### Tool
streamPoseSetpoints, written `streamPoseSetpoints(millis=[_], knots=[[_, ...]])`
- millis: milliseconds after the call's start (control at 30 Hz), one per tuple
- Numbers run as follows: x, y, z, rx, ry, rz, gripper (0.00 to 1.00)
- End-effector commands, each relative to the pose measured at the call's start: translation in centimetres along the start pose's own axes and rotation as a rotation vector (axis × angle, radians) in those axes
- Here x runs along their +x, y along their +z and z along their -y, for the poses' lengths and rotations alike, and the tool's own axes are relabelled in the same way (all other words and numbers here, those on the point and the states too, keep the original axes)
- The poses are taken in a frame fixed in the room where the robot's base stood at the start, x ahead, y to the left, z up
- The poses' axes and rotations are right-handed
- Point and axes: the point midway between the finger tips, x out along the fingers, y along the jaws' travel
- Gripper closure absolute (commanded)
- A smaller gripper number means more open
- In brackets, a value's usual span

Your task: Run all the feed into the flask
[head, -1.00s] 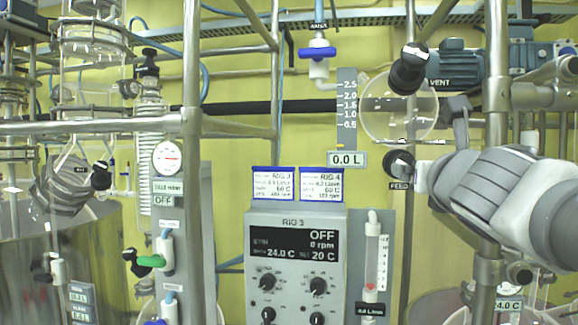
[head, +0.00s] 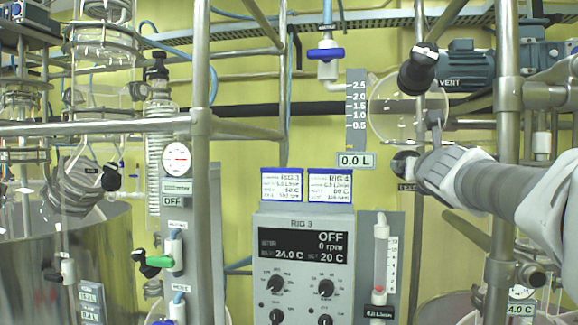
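A round glass feed vessel (head: 408,108) hangs at the upper right in the head view, beside a level scale (head: 356,105). Its display (head: 356,160) reads 0.0 L, and the glass looks clear and empty. The black VENT knob (head: 417,72) is at its upper right. The black FEED knob (head: 403,164) is below it, partly covered. My gripper (head: 432,145) is just right of the FEED knob, with one grey finger part pointing up. Contact with the knob and the finger opening cannot be made out. A glass flask rim (head: 458,304) shows only in part at the bottom right.
Steel frame posts (head: 507,120) and a horizontal rail (head: 90,128) cross the view. The RIG 3 control box (head: 303,222) reads OFF, 0 rpm, 24.0 C. A blue-handled valve (head: 325,54) is above. A flowmeter (head: 380,262) and a green-handled valve (head: 158,261) are lower down.

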Motion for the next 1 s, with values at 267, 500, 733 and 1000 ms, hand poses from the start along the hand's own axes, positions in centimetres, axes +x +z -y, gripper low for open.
streamPoseSetpoints(millis=[267,500,733,1000], knots=[[0.1,-0.01,0.0,0.0,0.0,0.0,0.08],[0.08,-0.01,0.01,0.0,0.0,0.0,0.51],[0.07,-0.02,0.01,0.0,0.0,0.0,0.93],[0.07,-0.03,0.01,0.026,0.0,-0.001,0.94]])
